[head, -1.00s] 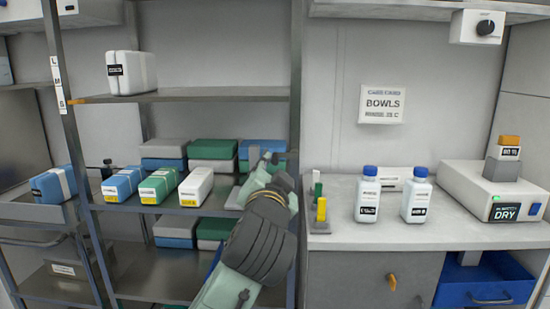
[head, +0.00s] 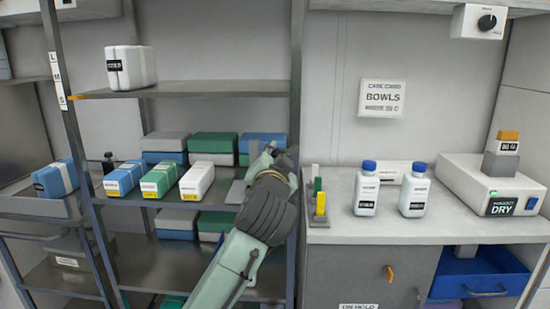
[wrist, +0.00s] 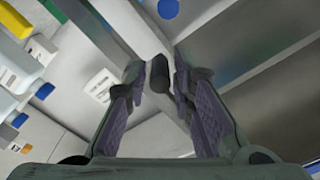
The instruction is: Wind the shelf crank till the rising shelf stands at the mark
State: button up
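The rising shelf (head: 190,90) spans the upper rack in the head view, with a white box (head: 130,68) on its left. An orange pointer (head: 78,97) at its left end is near the S of the L-M-S label strip (head: 57,80) on the left post. My gripper (head: 262,158) is at the rack's right post, partly hidden by my wrist. In the wrist view my gripper (wrist: 160,85) has its fingers apart. A dark cylinder, apparently the crank's handle (wrist: 158,73), shows between or just beyond the fingertips. I cannot tell if they touch it. The rest of the crank is unclear.
Several boxes, including a white one (head: 197,182), fill the lower rack shelves close left of my gripper. The right counter (head: 450,225) holds two blue-capped bottles (head: 367,188), small coloured blocks (head: 320,203) and a DRY machine (head: 490,185). A blue drawer (head: 480,280) stands open below.

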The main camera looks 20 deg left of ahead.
grip_shut()
jog(key=shift+f+n, duration=0.3)
jog(key=shift+n, duration=0.2)
jog(key=shift+d+f+n+b, duration=0.1)
jog(key=shift+f+n+b, duration=0.4)
jog(key=shift+n, duration=0.4)
jog(key=shift+w+d+f+n+p, duration=0.15)
jog(key=shift+d+f+n+p, duration=0.3)
jog(key=shift+n, duration=1.75)
jog(key=shift+w+d+f+n+p, duration=0.15)
jog(key=shift+d+f+n+p, duration=0.3)
jog(key=shift+n, duration=1.75)
jog(key=shift+w+d+f+n+p, duration=0.2)
jog(key=shift+d+f+n, duration=0.4)
jog(key=shift+n, duration=1.6)
